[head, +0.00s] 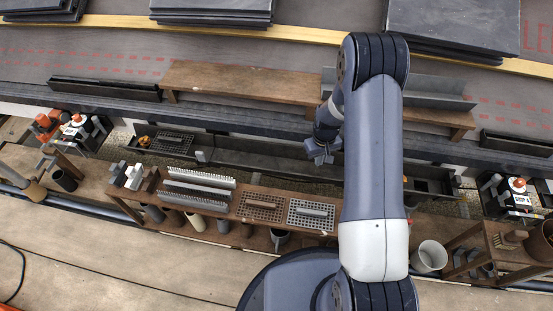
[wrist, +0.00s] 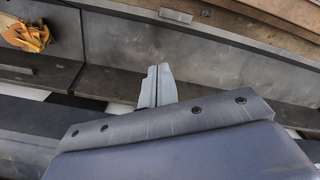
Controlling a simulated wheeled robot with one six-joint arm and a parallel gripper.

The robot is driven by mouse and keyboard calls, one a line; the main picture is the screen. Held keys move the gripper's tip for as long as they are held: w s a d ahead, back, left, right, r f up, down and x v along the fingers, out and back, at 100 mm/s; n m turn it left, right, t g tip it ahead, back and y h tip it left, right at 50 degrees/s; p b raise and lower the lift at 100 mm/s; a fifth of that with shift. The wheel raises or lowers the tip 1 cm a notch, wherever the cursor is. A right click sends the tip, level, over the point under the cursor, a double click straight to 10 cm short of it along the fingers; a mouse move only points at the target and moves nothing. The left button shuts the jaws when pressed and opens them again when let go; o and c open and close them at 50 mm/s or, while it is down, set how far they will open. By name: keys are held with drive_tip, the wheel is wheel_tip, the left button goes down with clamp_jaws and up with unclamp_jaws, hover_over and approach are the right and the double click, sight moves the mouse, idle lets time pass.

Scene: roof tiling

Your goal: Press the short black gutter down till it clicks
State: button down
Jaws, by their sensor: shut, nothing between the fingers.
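A dark gutter run (head: 265,156) lies along the eave, below the roof edge in the head view. In the wrist view its dark trough (wrist: 125,45) shows a seam near the left. Short black gutter-like pieces lie on the roof at the left (head: 105,89) and right (head: 515,143). I cannot tell for sure which piece is the short black gutter, or whether it is seated. My gripper (head: 323,158) is shut and empty, over the middle of the run. Its grey fingertips (wrist: 157,83) show together in the wrist view; contact with the gutter is unclear.
A brown wooden shelf (head: 240,82) stands on the roof behind my arm, with grey channels at its right. A bench (head: 225,207) with combs and grates stands in front of the gutter. An orange-yellow clump (wrist: 27,36) lies in the trough's left part. Stacked slates (head: 455,22) lie higher up.

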sight(317, 171)
wheel_tip(317, 171, up, 5)
drive_tip(key=p, duration=0.2)
drive_tip(key=shift+p, duration=0.4)
drive_tip(key=shift+f+b, duration=2.75)
drive_tip(key=shift+f, duration=1.6)
